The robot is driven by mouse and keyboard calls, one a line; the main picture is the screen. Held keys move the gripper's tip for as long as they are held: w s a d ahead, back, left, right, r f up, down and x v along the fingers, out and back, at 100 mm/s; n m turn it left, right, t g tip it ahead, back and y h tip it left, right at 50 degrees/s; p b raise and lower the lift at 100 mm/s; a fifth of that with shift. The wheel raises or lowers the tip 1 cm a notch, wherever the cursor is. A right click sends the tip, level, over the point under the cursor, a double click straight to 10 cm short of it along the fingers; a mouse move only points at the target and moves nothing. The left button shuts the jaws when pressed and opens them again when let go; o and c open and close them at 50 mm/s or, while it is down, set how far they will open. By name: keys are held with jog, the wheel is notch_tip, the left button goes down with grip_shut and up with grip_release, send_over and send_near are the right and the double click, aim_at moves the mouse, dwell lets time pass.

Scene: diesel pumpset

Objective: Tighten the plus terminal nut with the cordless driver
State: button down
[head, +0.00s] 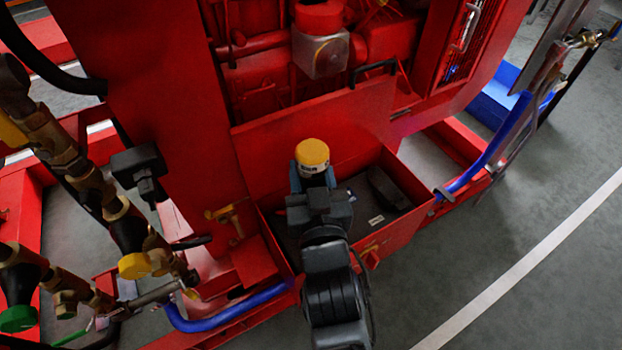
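The cordless driver shows as a yellow round top (312,154) with a dark, lettered band below it. My gripper (312,177) has its blue-grey fingers on both sides of this body and appears shut on it. The gripper and driver are over the left part of an open red box (405,226). Inside the box is a dark flat surface (362,200) with a small white label, perhaps the battery top. The plus terminal nut cannot be made out. The driver's lower end is hidden behind my wrist and arm.
A raised red panel (300,135) stands behind the box. A dark block (388,188) lies in its right part. A blue pipe (490,150) is at right. Open grey floor (500,240) lies right.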

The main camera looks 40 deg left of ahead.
jog(key=shift+d+r, duration=0.1)
dwell(0.3)
jog(key=shift+s+f, duration=0.1)
jog(key=shift+f, duration=0.1)
notch_tip(320, 180, down, 4)
jog(key=b, duration=0.4)
jog(key=shift+f, duration=0.1)
jog(key=shift+f+b, duration=0.75)
jog(key=shift+b, duration=0.05)
dwell(2.7)
jog(key=shift+r+p, duration=2.3)
jog(key=shift+r, duration=0.45)
